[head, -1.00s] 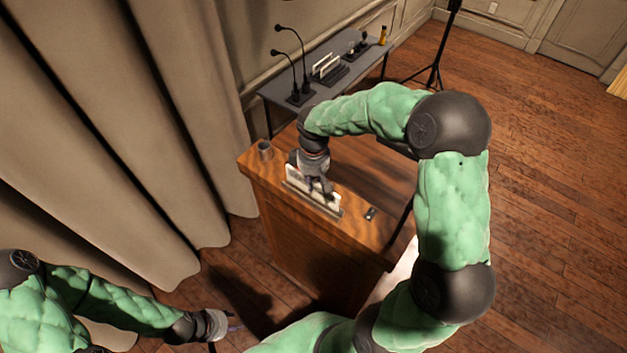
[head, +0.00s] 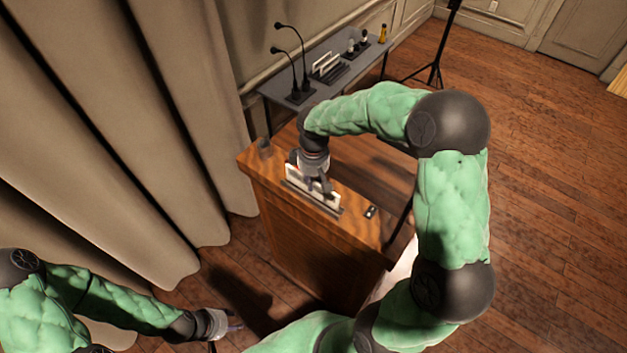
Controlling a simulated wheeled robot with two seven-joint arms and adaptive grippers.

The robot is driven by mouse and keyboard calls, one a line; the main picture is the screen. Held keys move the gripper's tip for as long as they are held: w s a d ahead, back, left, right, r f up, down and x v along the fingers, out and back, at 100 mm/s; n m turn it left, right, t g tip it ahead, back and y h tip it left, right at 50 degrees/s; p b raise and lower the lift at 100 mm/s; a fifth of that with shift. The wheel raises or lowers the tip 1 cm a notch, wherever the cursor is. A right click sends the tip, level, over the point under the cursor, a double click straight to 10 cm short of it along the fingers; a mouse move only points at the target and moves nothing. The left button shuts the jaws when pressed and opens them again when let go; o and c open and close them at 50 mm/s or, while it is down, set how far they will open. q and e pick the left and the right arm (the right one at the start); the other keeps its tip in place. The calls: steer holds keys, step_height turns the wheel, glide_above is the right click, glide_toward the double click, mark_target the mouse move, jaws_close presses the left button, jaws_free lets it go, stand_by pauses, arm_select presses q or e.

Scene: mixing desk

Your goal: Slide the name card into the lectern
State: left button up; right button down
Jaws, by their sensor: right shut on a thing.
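The wooden lectern (head: 300,240) stands in the middle of the head view. A white name card (head: 299,178) is upright at a grey holder strip (head: 313,199) along the lectern's top front edge. I cannot tell how deep the card sits in the holder. My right gripper (head: 325,190) reaches down from above and is shut on the name card; its fingers hide part of the card. My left gripper (head: 232,326) is low at the bottom, left of the lectern and away from it; whether its fingers are open or shut is unclear.
Behind is a grey table (head: 275,91) with microphones (head: 297,60) and a rack of cards (head: 328,68). A curtain (head: 110,130) hangs at left.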

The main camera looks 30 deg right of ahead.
steer(key=shift+f+b, duration=0.75)
steer(key=shift+f, duration=0.3)
steer(key=c, duration=1.2)
jaws_free()
steer(key=shift+r, duration=0.1)
step_height(320, 180, up, 12)
steer(key=shift+f, duration=0.1)
